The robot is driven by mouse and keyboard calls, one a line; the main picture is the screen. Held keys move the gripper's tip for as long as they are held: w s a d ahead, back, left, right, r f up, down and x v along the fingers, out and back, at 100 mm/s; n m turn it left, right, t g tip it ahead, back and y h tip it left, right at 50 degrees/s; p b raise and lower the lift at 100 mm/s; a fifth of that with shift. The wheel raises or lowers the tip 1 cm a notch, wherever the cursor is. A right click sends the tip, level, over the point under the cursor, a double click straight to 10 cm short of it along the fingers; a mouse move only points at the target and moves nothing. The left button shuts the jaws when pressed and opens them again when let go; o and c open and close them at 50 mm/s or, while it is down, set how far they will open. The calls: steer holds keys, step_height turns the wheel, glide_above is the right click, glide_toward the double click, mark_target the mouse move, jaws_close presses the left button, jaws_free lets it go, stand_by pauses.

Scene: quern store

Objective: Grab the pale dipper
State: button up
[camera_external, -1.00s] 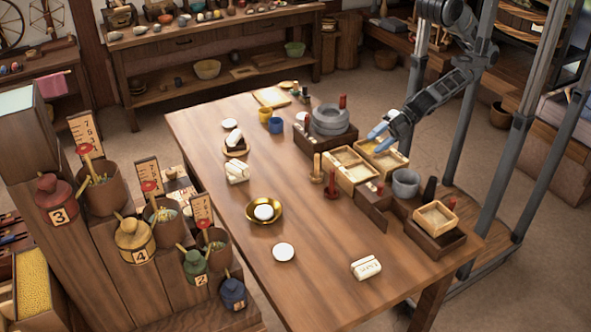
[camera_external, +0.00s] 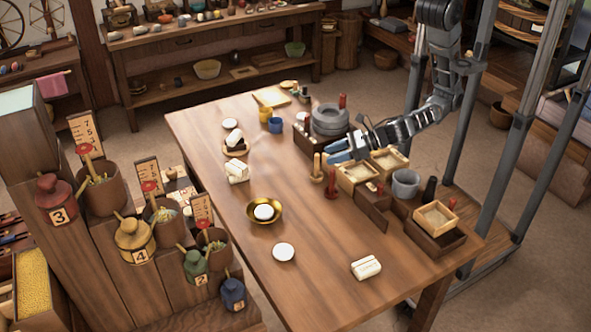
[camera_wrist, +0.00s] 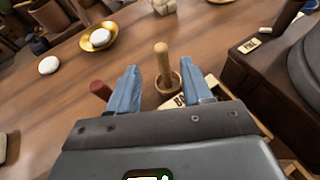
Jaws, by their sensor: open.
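The pale dipper (camera_external: 317,168) stands upright on the table, a light wooden handle rising from a small round cup. In the wrist view the pale dipper (camera_wrist: 162,62) shows ahead, between the lines of my two blue fingers. My gripper (camera_external: 338,150) is open and empty, just right of the dipper and apart from it in the outside view. A dark red dipper (camera_external: 331,184) stands close beside the pale one; in the wrist view the red dipper (camera_wrist: 100,90) is partly hidden by my left finger.
Pale wooden boxes (camera_external: 357,176) stand right of the dippers. A dark crate with grey round stones (camera_external: 331,122) is behind them. A gold bowl (camera_external: 278,209) with a white disc sits to the left. The table between bowl and dippers is clear.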

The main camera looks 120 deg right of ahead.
glide_above(317, 179)
steer(key=shift+s+d+f, duration=0.1)
steer(key=shift+d+f, duration=0.1)
steer(key=shift+f, duration=0.3)
steer(key=shift+s+d+f, duration=0.1)
steer(key=shift+d+f, duration=0.05)
steer(key=shift+f, duration=0.35)
steer(key=shift+c, duration=0.2)
jaws_close()
